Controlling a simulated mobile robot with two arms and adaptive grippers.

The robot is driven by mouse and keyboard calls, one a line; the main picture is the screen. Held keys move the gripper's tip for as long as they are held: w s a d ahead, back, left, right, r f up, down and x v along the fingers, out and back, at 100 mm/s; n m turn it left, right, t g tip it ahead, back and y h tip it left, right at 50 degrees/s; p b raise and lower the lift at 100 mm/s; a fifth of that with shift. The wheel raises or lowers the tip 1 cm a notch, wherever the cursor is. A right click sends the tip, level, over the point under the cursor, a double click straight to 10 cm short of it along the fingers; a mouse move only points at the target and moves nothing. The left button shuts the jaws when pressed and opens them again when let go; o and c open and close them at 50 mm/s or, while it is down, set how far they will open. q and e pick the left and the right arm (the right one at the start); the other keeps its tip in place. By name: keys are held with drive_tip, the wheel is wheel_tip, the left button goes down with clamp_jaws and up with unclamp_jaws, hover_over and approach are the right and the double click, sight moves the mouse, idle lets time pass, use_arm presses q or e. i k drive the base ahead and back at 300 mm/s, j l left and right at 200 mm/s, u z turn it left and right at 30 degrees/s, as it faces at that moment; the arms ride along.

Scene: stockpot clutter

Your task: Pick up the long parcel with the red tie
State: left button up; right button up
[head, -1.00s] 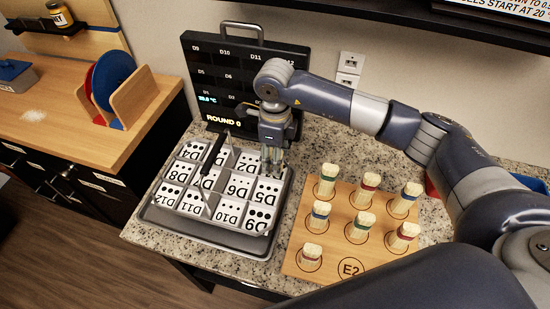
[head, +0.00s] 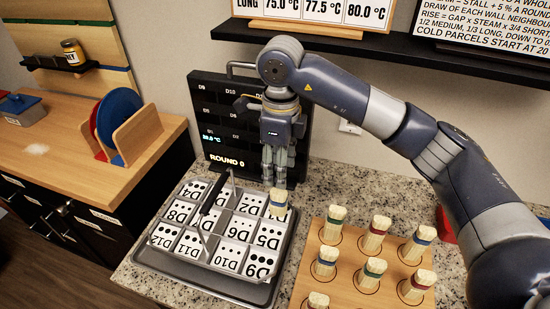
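Tied, pale parcels stand on a wooden board. Red ties show on a back-row parcel (head: 376,233) and a front-right parcel (head: 417,286). Another parcel (head: 318,302) at the front is cut off by the frame. My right gripper (head: 279,180) points down above the right side of the divided tray (head: 168,262). Just under its fingertips is a parcel (head: 278,203) with a dark, bluish band. I cannot tell whether the fingers grip it or it stands free in a tray compartment. My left gripper is not in view.
Parcels with green (head: 335,222), blue (head: 421,243) and other ties share the board (head: 345,285). A dark display (head: 225,125) stands behind the tray, close to my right gripper. A shelf (head: 355,47) hangs above.

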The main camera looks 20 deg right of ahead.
sight(376, 231)
drive_tip(key=k+j, duration=0.2)
drive_tip(key=k, duration=0.3)
drive_tip(key=k+j, duration=0.2)
drive_tip(key=k, duration=0.25)
drive_tip(key=k+j, duration=0.2)
drive_tip(key=k, duration=0.3)
